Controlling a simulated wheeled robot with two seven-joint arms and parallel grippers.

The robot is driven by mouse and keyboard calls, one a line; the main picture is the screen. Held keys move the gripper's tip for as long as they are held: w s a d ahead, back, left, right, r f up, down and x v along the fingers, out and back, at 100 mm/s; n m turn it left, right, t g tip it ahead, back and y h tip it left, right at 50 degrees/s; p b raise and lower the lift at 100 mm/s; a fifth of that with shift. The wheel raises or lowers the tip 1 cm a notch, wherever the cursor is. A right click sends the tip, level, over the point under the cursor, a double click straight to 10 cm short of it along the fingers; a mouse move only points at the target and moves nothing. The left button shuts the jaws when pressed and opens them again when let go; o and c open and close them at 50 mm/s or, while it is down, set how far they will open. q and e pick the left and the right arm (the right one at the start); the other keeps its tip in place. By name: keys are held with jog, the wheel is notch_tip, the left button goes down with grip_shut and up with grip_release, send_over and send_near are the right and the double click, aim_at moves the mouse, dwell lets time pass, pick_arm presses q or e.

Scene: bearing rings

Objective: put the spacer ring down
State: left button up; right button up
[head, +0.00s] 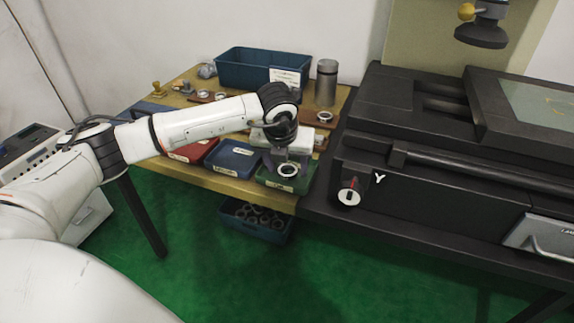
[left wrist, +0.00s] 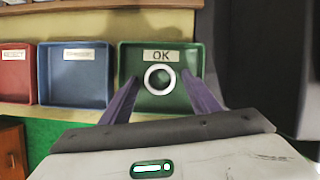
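The spacer ring (left wrist: 147,78) is a pale ring in the green tray (left wrist: 126,62) labelled OK, seen from above in the left wrist view. In the head view the ring (head: 288,176) shows at the green tray (head: 303,186), under my left gripper (head: 288,163). Whether the ring lies flat on the tray floor is hard to tell. My right gripper is not in view.
A blue tray (left wrist: 75,88) and a red tray (left wrist: 14,87) stand left of the green one. A large dark machine (head: 420,190) stands close on the right. A blue bin (head: 240,70) and a metal cylinder (head: 326,85) stand behind. A lower bin (head: 255,232) holds several rings.

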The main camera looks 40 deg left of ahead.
pick_arm(q)
jog(key=shift+r, duration=0.2)
jog(key=shift+s+r, duration=0.1)
jog(key=shift+r, duration=0.2)
jog(key=v, duration=1.1)
jog(key=shift+r+p, duration=0.2)
jog(key=shift+p, duration=0.25)
jog(key=shift+s+d+f, duration=0.1)
jog(key=shift+s, duration=0.05)
